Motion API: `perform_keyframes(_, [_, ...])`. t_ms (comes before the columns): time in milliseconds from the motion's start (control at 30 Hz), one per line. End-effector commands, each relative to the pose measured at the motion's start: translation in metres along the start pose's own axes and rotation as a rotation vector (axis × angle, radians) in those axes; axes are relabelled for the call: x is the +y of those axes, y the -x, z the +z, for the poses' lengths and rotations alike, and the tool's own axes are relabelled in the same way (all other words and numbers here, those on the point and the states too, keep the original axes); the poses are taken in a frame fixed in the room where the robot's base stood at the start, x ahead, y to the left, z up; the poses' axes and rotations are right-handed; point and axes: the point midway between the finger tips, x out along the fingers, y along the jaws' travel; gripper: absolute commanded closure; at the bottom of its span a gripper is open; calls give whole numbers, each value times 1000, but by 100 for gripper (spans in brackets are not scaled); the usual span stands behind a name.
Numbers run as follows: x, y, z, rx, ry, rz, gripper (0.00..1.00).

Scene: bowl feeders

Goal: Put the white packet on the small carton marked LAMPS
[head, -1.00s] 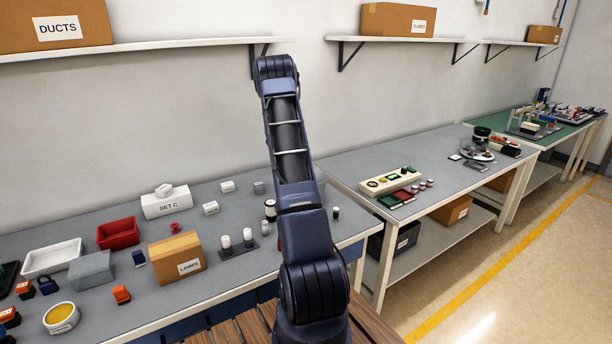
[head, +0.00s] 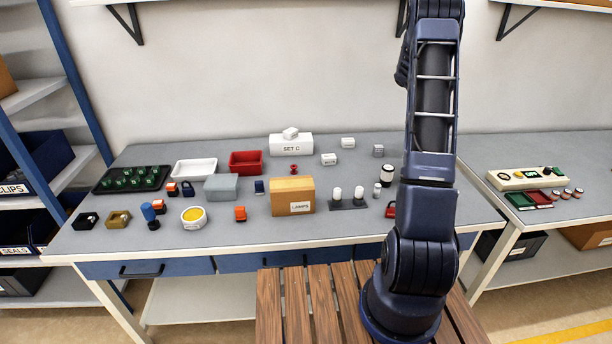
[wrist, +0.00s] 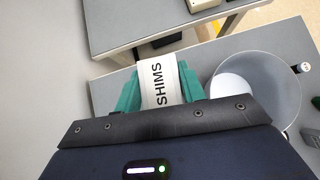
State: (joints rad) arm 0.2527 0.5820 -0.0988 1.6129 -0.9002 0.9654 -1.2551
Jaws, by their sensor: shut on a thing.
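The small brown carton marked LAMPS (head: 285,200) stands upright on the grey bench in the head view, its label facing me and its top bare. My gripper (wrist: 158,78), with teal fingers, is shut on a white packet (wrist: 157,92) marked SHIMS in the wrist view. The packet lies between the fingers, its lower end hidden by the gripper body. In the head view my arm rises past the top edge, so the gripper and packet are out of that picture.
A white SET C box (head: 291,148) with small white pieces on top stands behind the carton. A red tray (head: 246,169) and grey block (head: 221,187) are to its left. A dark holder with white pegs (head: 348,204) is close on its right. A round, pale vessel (wrist: 262,95) shows beside my gripper.

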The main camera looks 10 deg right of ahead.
Motion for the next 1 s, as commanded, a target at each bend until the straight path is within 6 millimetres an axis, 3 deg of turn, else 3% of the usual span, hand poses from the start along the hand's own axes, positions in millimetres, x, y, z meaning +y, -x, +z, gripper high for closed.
perform_keyframes(233, [-1, 86, -62, 12, 38, 45, 87])
perform_keyframes(467, [-17, 167, -122, 24, 77, 85, 87])
perform_keyframes(767, [-61, 267, -194, 33, 133, 139, 87])
perform_keyframes(1000, [-111, 337, -244, 34, 181, 182, 87])
